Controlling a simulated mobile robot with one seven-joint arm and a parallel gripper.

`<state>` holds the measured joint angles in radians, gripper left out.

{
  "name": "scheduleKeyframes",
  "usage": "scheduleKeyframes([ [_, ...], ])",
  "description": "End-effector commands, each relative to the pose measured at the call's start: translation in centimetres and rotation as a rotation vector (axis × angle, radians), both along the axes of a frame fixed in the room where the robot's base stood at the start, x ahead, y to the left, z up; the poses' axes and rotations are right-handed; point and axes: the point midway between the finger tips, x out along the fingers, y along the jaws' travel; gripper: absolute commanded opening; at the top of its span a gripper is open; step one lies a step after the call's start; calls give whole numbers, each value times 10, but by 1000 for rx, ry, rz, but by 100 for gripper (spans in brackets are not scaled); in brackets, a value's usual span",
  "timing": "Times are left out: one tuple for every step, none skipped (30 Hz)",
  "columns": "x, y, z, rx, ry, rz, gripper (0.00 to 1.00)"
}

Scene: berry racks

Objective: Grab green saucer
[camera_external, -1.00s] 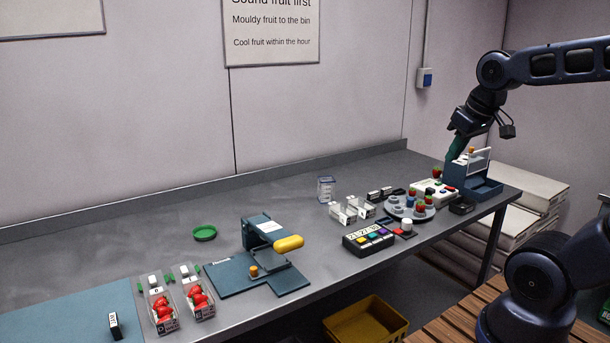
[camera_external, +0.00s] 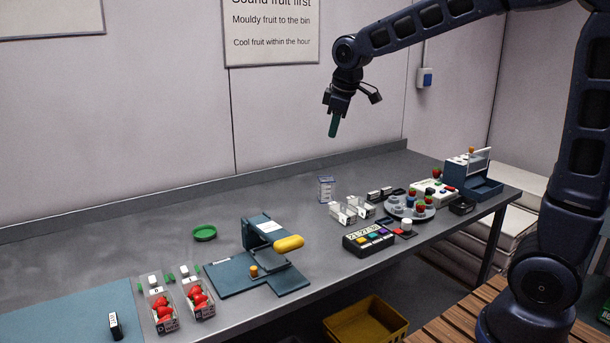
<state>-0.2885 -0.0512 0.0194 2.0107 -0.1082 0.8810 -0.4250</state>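The green saucer (camera_external: 204,233) is a small round dish with a raised rim. It lies flat on the grey bench toward the left, behind the strawberry punnets and left of the blue press-like device. Nothing covers it.
The blue device (camera_external: 262,260) with a yellow handle stands right of the saucer. Two punnets of strawberries (camera_external: 162,309) stand in front of it. Clear boxes (camera_external: 342,214), a coloured-button unit (camera_external: 368,240) and a round tray (camera_external: 427,215) occupy the right. Bench around the saucer is clear.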

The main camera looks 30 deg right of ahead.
Motion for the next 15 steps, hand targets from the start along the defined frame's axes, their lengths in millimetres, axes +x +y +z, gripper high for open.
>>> scheduleKeyframes([
  [14, 14, -7, -12, 7, 36, 8],
  [22, 21, -10, -18, 7, 58, 8],
  [32, 31, -15, -27, 10, 86, 8],
  [39, 39, -19, -35, 12, 109, 8],
  [46, 47, -23, -42, 13, 130, 8],
  [56, 57, -29, -50, 17, 157, 8],
  [62, 65, -33, -56, 19, 180, 8],
  [69, 73, -38, -62, 21, 201, 8],
  [78, 84, -44, -71, 22, 229, 8],
  [84, 93, -50, -78, 24, 250, 8],
  [90, 101, -55, -84, 25, 273, 8],
  [98, 112, -63, -93, 27, 301, 8],
  [105, 121, -68, -99, 28, 322, 8],
  [110, 130, -75, -107, 30, 345, 8],
  [117, 142, -83, -114, 31, 373, 8],
])
